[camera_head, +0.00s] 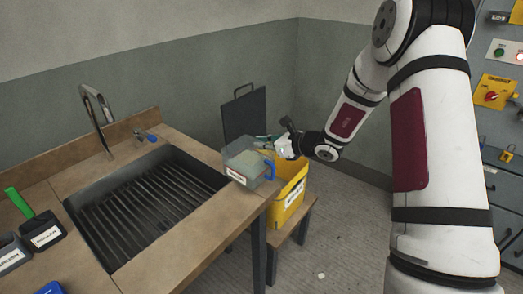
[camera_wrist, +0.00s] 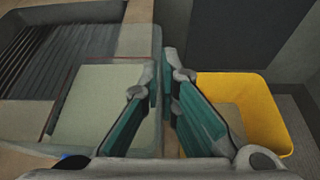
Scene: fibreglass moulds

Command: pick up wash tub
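A clear, boxy tub with a white label, which I take as the wash tub (camera_head: 243,163), is at the right corner of the wooden counter. The label is too small to read. In the wrist view the tub (camera_wrist: 95,105) lies left of centre, its inside pale and empty. My gripper (camera_head: 279,146) is at its right side. In the wrist view my gripper's teal-padded fingers (camera_wrist: 163,78) straddle the tub's right wall, one inside and one outside, tips close together on it. I cannot tell whether its base rests on the counter.
A yellow labelled bin (camera_head: 291,190) stands on a low wooden stand right of the counter; it also shows in the wrist view (camera_wrist: 262,108). A dark panel (camera_head: 243,112) stands behind. A ribbed sink (camera_head: 150,200) with a tap (camera_head: 97,110) fills the counter's middle.

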